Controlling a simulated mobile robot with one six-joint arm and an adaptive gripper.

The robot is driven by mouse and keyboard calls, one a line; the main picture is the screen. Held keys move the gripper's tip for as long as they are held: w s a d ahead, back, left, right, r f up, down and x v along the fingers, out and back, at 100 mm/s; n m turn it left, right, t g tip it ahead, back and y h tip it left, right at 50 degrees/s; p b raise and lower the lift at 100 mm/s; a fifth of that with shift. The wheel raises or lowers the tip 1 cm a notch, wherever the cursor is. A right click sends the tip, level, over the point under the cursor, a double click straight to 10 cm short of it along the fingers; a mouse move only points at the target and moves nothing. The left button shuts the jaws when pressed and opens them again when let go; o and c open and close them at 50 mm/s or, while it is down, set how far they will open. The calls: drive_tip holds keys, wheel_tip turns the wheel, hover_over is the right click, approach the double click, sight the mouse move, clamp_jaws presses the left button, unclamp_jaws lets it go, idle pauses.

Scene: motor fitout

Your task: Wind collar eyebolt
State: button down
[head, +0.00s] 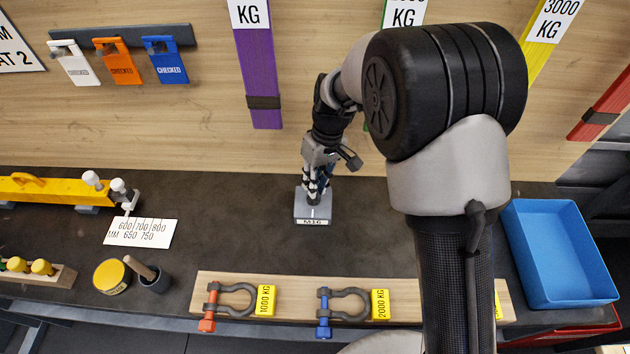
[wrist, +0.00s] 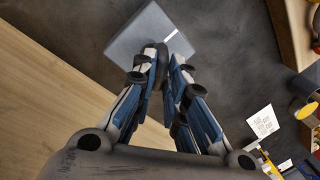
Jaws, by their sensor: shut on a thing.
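A small grey block (head: 301,205) labelled M16 stands on the dark bench in the head view. It also shows in the wrist view (wrist: 133,33), with a white line on its top. My gripper (head: 314,196) points down over the middle of the block. In the wrist view my gripper (wrist: 168,62) has its fingertips close together, shut on a dark, rounded piece (wrist: 161,62) that looks like the collar eyebolt. The fingers hide most of it. I cannot tell how deep its shank sits in the block.
A wooden rack (head: 380,283) with orange and blue shackles lies at the front. A blue tray (head: 560,254) is at the right, a yellow beam (head: 55,189) at the left. The wooden back wall rises behind the block. Bench around the block is clear.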

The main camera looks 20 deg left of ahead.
drive_tip(key=shift+m, duration=0.6)
